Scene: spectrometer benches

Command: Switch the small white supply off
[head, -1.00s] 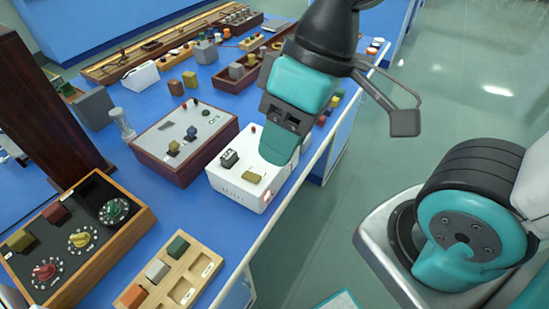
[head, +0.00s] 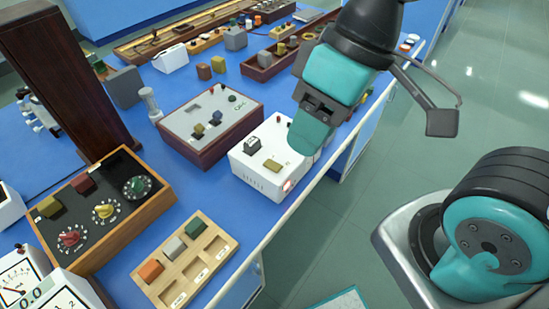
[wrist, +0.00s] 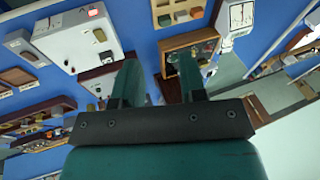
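The small white supply (head: 262,178) is a white box near the right edge of the blue bench. On its top are a dark block (head: 252,145) and an olive block (head: 272,165). A red-lit switch (head: 288,184) glows at its front right corner. My gripper (head: 308,133) is over the right end of the box in the head view and hides part of it; I cannot tell if it touches. In the wrist view the supply (wrist: 72,42) and its red light (wrist: 93,12) lie left of my gripper (wrist: 159,62), whose two teal fingers are apart and empty.
A maroon case with a grey panel (head: 190,115) stands behind-left of the supply. A wooden tray (head: 200,262) with coloured blocks and a black-topped knob box (head: 85,245) are at front left. A dark wooden column (head: 60,80) rises at left. Open floor (head: 335,240) lies right.

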